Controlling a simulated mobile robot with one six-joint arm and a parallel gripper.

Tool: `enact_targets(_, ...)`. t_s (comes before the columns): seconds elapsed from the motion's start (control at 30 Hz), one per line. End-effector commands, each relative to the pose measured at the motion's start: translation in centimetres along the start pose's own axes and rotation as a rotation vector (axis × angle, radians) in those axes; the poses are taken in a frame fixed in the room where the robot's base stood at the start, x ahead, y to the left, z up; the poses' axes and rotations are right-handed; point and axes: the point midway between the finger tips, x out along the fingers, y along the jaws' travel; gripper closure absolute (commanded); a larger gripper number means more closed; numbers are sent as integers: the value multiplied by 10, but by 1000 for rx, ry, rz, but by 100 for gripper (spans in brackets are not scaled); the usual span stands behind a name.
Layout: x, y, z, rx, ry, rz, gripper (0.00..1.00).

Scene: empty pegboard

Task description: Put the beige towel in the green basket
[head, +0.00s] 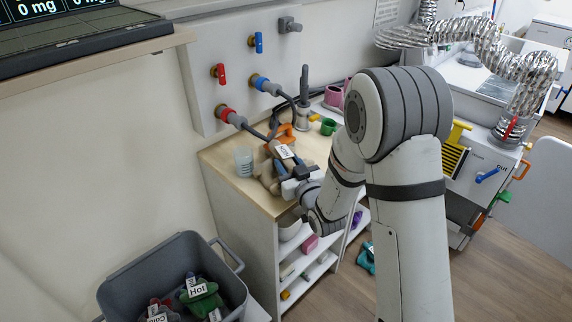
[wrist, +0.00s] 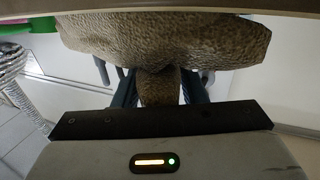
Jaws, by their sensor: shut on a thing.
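The beige towel (wrist: 165,40) fills the upper middle of the wrist view as a rough brown-beige bundle. A narrow part of it lies between the two dark fingers of my gripper (wrist: 157,85). My gripper is shut on this part. In the head view my gripper (head: 283,176) is at the wooden counter, with the beige towel (head: 266,184) at its fingers, partly hidden. I cannot tell whether the towel still touches the counter. No green basket can be made out for sure; a green patch shows at the top left of the wrist view.
The wooden counter (head: 232,190) also holds a clear cup (head: 243,161), an orange item (head: 284,134) and a green cup (head: 328,126). Taps and hoses are on the wall panel behind. A grey bin (head: 128,289) with labelled items stands at lower left. Open shelves are below the counter.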

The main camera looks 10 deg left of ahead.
Motion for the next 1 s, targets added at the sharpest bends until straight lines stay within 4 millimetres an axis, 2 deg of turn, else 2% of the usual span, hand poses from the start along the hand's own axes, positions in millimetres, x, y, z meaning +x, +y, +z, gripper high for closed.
enact_targets(0.03,0,0,2,0,0,0,61)
enact_targets(0.3,0,0,1,0,-1,-1,40)
enact_targets(0.63,0,-1,-4,0,-1,-1,40)
enact_targets(1.0,-61,0,0,1,-2,-1,40)
